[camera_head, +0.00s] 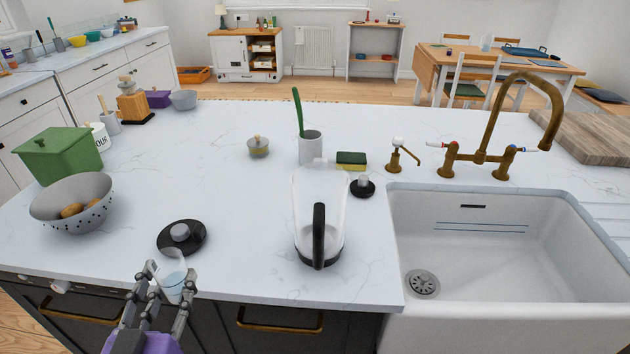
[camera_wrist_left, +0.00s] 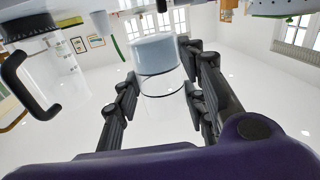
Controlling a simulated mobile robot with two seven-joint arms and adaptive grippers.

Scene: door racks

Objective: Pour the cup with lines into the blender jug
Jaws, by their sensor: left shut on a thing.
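The clear blender jug (camera_head: 334,192) with a black handle stands upright and open on the counter, left of the sink. It also shows, upside down, at the left of the left wrist view (camera_wrist_left: 68,72). My left gripper (camera_head: 171,283) is shut around a clear cup (camera_head: 172,266) near the counter's front edge, left of the jug and apart from it. In the left wrist view the cup (camera_wrist_left: 160,85) sits between the fingers, with thin dark lines around it and pale blue-grey contents. The cup looks roughly upright. My right gripper is not in view.
A black disc with a grey knob (camera_head: 181,237) lies just behind the cup. A similar smaller one (camera_head: 362,187) is behind the jug, near a sponge (camera_head: 351,160) and a grey pot (camera_head: 311,147). The sink (camera_head: 480,280) is at right, a colander (camera_head: 72,202) at left. Counter between cup and jug is clear.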

